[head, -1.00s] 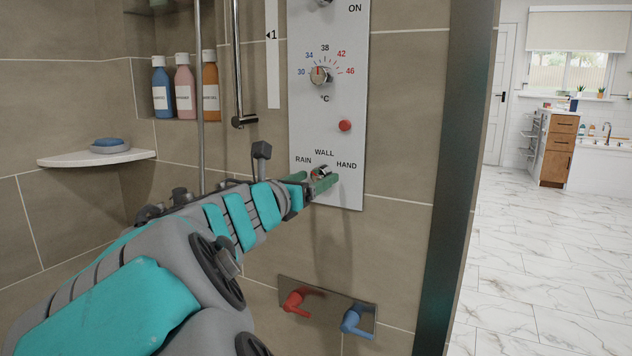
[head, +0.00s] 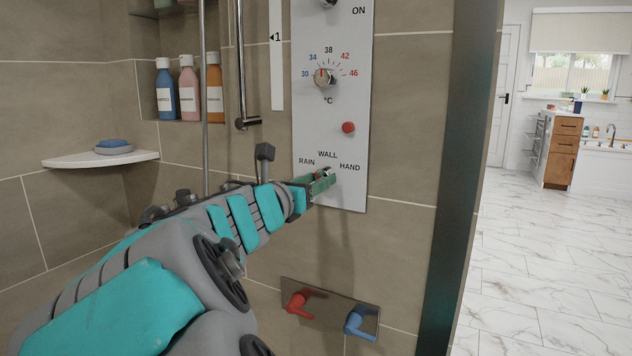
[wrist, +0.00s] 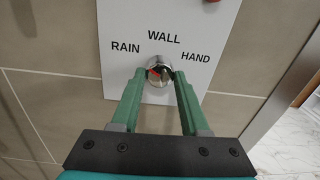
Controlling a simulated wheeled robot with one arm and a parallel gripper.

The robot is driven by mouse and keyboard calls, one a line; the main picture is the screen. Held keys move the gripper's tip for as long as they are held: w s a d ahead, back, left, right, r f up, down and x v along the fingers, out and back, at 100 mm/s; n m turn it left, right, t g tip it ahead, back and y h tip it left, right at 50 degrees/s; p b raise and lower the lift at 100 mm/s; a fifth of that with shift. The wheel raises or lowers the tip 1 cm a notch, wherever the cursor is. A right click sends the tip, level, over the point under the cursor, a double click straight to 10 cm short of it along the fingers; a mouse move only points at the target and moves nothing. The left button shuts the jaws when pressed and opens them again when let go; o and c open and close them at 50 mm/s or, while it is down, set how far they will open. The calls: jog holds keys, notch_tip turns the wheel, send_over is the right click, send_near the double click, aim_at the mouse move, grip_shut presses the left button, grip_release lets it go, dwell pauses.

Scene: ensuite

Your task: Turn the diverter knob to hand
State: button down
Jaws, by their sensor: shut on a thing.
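The diverter knob (wrist: 159,72) is a small round chrome knob with a red mark, low on the white shower panel (wrist: 114,35). The labels RAIN, WALL and HAND stand around it at left, top and right. The red mark shows on the left part of its face, slanting up toward the RAIN side. My gripper (wrist: 158,77) has its green fingers on the left and right of the knob, shut on it. In the head view my gripper (head: 322,180) reaches the panel from the left and partly hides the knob (head: 326,172).
Above the diverter are a red button (head: 348,127) and the temperature knob (head: 324,77). Below it, a red lever (head: 299,304) and a blue lever (head: 358,322) stick out from a metal plate. A corner shelf (head: 70,161) and bottles (head: 188,90) are at left.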

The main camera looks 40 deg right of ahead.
jog(key=shift+m, duration=0.3)
jog(key=m+b, duration=0.5)
jog(key=m, duration=0.6)
jog(key=m+b, duration=0.6)
jog(key=m, duration=0.5)
jog(key=shift+s+d+t+y, duration=0.1)
jog(key=shift+t+y, duration=0.2)
jog(key=shift+y, duration=0.1)
jog(key=shift+m, duration=0.5)
jog(key=shift+c, duration=2)
grip_release()
jog(key=shift+r, duration=0.1)
